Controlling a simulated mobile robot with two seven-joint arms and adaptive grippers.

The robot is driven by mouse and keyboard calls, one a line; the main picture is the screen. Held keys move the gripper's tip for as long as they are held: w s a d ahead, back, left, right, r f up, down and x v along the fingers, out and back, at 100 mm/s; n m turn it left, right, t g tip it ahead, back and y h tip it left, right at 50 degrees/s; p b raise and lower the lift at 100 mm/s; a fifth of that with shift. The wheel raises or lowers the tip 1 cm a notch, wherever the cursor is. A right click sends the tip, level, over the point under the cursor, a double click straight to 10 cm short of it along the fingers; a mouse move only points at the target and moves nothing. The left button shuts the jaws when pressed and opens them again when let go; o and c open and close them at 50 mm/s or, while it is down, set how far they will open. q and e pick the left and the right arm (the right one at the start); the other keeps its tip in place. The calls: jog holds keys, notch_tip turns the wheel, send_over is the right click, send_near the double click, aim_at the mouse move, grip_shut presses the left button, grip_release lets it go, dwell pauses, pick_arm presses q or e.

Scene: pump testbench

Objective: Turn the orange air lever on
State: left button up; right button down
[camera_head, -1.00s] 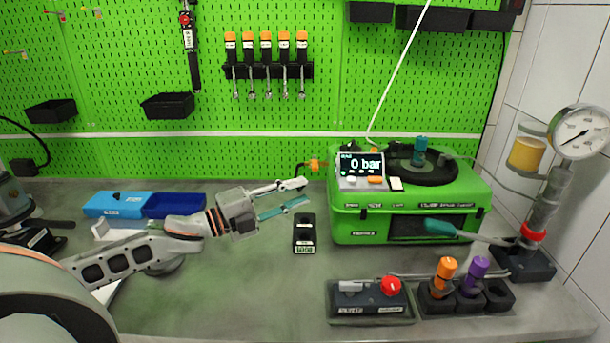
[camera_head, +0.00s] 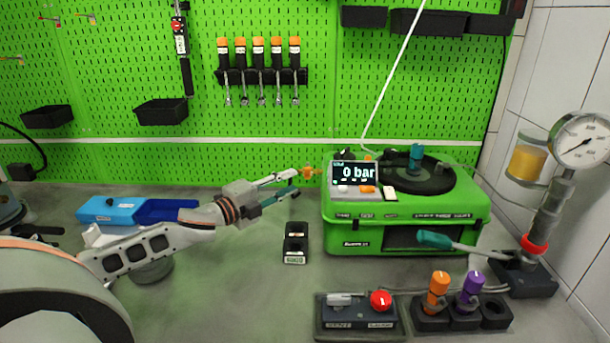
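The orange air lever (camera_head: 308,172) sticks out at the left side of the green pump case (camera_head: 345,240), near its top edge. It is small, and I cannot tell its exact angle. My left gripper (camera_head: 296,181) reaches in from the left. Its two fingers are apart with nothing between them, and the tips are just left of the lever. I cannot tell whether the upper finger touches it. The display (camera_head: 355,173) on the case reads 0 bar. My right gripper is not in view.
A small black holder (camera_head: 295,243) stands on the bench below the gripper. A control box with a red knob (camera_head: 381,300) and sockets with orange (camera_head: 438,284) and purple plugs (camera_head: 472,284) are in front. The pressure gauge (camera_head: 582,140) stands right. Blue bins (camera_head: 112,210) lie left.

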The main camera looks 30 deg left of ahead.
aim_at(308, 170)
pick_arm(q)
jog(key=p+x, duration=0.1)
jog(key=x, duration=0.5)
jog(key=shift+d, duration=0.1)
jog(key=shift+c, duration=0.2)
grip_shut()
